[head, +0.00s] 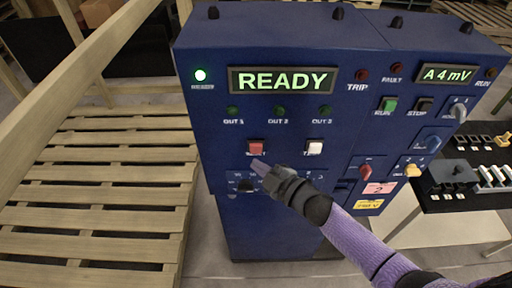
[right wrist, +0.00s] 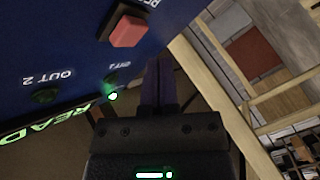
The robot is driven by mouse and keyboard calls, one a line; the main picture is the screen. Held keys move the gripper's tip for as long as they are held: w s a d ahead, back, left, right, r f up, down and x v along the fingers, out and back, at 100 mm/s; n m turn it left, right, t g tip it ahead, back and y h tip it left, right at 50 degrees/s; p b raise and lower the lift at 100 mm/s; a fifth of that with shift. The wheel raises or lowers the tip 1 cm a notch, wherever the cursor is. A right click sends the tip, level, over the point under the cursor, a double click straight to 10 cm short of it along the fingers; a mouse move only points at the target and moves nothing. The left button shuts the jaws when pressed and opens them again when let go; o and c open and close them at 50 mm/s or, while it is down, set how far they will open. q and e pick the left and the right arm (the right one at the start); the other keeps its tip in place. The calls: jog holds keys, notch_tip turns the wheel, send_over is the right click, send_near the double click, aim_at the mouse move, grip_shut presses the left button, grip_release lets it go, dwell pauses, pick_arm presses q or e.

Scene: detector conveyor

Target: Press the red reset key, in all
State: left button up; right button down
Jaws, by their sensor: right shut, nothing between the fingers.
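The red reset key (head: 255,147) is a small square button on the front of the blue cabinet (head: 215,120), left of a white key (head: 314,147). Its label below is partly covered by my right gripper (head: 259,166). My right gripper is shut and empty, its fingertips just below the red key in the head view. In the right wrist view the red key (right wrist: 128,31) stands out from the panel, up and left of the shut fingertips (right wrist: 160,64), with a visible gap in that picture. Whether they touch the panel I cannot tell. My left gripper is not in view.
A lit READY display (head: 283,80) and a lit green-white lamp (head: 200,75) are above the keys. A red switch (head: 366,171) and yellow switch (head: 412,170) sit to the right. A wooden pallet (head: 100,200) lies left; a black table (head: 470,190) stands right.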

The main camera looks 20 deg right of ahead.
jog(key=shift+s+a+p, duration=0.25)
jog(key=shift+s+p, duration=0.05)
jog(key=shift+s, duration=0.65)
jog(key=shift+s+a+p, duration=0.25)
jog(key=shift+s+p, duration=0.05)
jog(key=shift+s, duration=0.6)
